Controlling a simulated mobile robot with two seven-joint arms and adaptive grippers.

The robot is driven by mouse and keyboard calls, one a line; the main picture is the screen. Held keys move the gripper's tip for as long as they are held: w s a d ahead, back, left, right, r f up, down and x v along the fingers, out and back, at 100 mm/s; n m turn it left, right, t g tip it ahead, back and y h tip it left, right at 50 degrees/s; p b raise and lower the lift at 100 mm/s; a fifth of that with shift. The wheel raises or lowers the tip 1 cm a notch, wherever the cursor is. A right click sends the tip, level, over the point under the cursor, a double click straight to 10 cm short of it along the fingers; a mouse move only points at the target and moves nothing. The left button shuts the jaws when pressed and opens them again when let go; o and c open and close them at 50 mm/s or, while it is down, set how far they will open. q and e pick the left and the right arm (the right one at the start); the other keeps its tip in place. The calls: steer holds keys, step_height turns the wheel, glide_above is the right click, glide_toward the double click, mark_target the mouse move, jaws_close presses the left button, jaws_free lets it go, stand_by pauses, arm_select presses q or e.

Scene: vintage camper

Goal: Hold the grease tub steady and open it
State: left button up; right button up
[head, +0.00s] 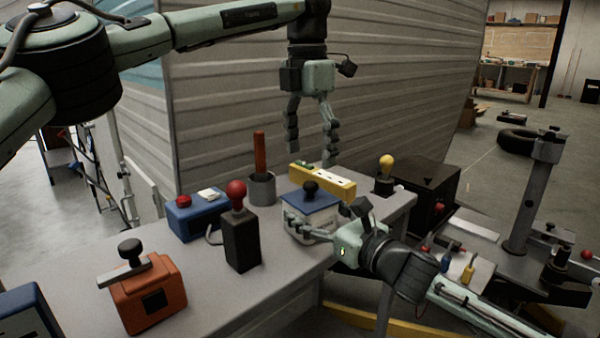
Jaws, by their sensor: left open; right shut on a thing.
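The grease tub (322,221) is a pale, squarish tub with a blue lid (302,202) and a black knob (310,188) on top. It stands upright on the grey bench, with the lid on. My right gripper (309,221) comes in from the right, low at the tub, and is shut on its body. Its fingers hide part of the tub's front. My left gripper (311,153) hangs pointing down, open and empty, above and behind the lid and apart from it.
On the grey bench (215,285) stand a dark box with a red ball knob (241,240), a blue box (190,217), a grey cup with a red-brown handle (262,188), a yellow power strip (325,181) and an orange box (150,296). A ribbed camper wall (230,110) rises behind.

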mark_target(310, 183)
arm_select(q)
steer(key=shift+s+a+h, duration=0.3)
steer(key=shift+a, duration=0.1)
steer(key=shift+c, duration=1.1)
steer(key=a+r+t, duration=0.1)
steer(key=s+a+r+t+h, duration=0.1)
steer(key=r, duration=0.1)
steer(key=s+a+r+h, duration=0.1)
steer(key=shift+s+r+t, duration=0.1)
steer(key=shift+r+t, duration=0.15)
steer(key=shift+t, duration=0.15)
steer(key=shift+c, duration=1.3)
steer(key=x, duration=1.1)
steer(key=shift+d+f, duration=0.25)
steer(key=shift+d, duration=0.1)
jaws_close()
steer(key=shift+r+h, duration=0.3)
steer(key=shift+r, duration=0.9)
steer(key=shift+r, duration=0.1)
